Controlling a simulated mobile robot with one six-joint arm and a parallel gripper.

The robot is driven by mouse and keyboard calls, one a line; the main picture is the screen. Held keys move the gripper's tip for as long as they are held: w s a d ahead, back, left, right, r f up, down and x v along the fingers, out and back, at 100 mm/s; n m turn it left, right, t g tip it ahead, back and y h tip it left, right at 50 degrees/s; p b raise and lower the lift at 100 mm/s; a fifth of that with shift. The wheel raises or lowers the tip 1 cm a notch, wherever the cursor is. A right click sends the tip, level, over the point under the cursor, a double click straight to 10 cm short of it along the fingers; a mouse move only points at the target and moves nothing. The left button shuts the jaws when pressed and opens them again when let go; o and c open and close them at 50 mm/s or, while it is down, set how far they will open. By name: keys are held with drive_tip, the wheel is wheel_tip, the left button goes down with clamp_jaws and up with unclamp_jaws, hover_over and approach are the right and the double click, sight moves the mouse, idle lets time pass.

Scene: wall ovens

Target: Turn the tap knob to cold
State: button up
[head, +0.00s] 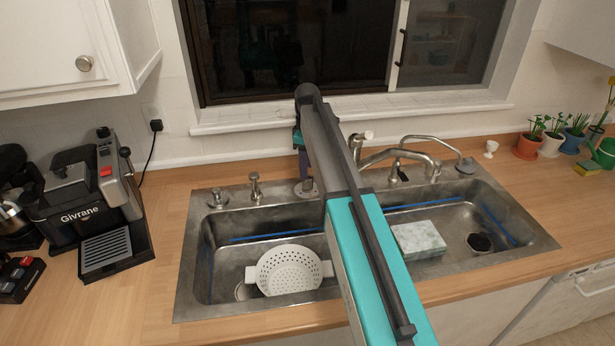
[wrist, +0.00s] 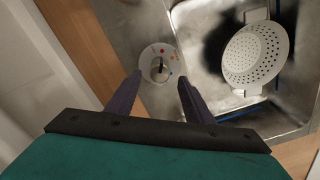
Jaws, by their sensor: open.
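The tap knob (wrist: 158,64) shows in the wrist view as a round pale dial with small coloured marks and a darker raised middle. It sits on the steel rim behind the sink. In the head view its round base (head: 307,190) is partly hidden by my arm. My gripper (wrist: 160,80) is open, with one dark purple finger on each side of the dial in the wrist view. In the head view my gripper (head: 303,170) points down over the knob. I cannot tell if the fingers touch it. The knob's exact setting is too small to read.
The steel sink (head: 215,260) holds a white colander (head: 290,270) and a pale block (head: 418,240). A curved faucet (head: 400,155) rises right of my arm, and a small fixture (head: 255,187) stands left. The window sill (head: 230,124) is close behind. A coffee machine (head: 90,200) stands left.

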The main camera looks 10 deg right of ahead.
sight(307, 182)
drive_tip(key=shift+f+p, duration=0.8)
drive_tip(key=shift+f, duration=2.05)
drive_tip(key=c, duration=1)
drive_tip(key=shift+c, duration=0.2)
